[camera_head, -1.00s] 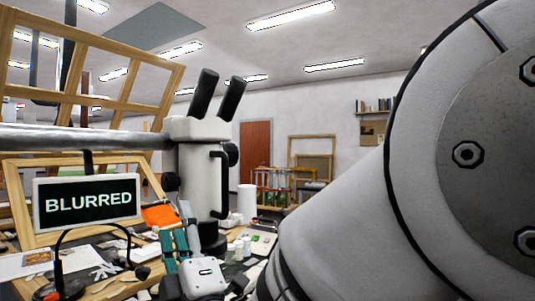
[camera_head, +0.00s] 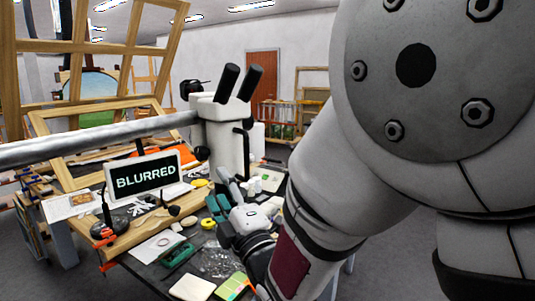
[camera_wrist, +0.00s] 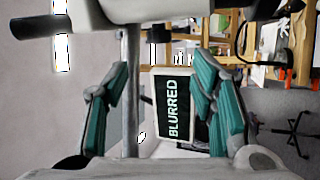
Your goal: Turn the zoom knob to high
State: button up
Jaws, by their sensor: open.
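The white microscope (camera_head: 224,135) with two black eyepieces hangs on a grey horizontal boom (camera_head: 95,139) in the head view. A dark round knob (camera_head: 201,153) shows on its left side; whether it is the zoom knob I cannot tell. A display sign (camera_head: 146,175) reads BLURRED; it also shows sideways in the wrist view (camera_wrist: 173,108). My gripper (camera_head: 221,190) is low in front of the microscope, apart from the knob. In the wrist view my gripper (camera_wrist: 161,75) has its teal fingers spread, with nothing held. Part of the microscope (camera_wrist: 160,10) crosses the top there.
The worktable holds papers, a green tool (camera_head: 178,254), small white bottles (camera_head: 255,184) and other clutter below my gripper. A wooden frame (camera_head: 85,140) leans behind the sign. My arm covers the right of the head view.

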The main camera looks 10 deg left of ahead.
aim_at(202, 159)
jog(key=p+x, duration=0.1)
jog(key=x, duration=1.1)
jog(key=shift+d, duration=0.1)
jog(key=shift+s, duration=0.1)
jog(key=shift+c, duration=0.2)
jog(key=c, duration=1.1)
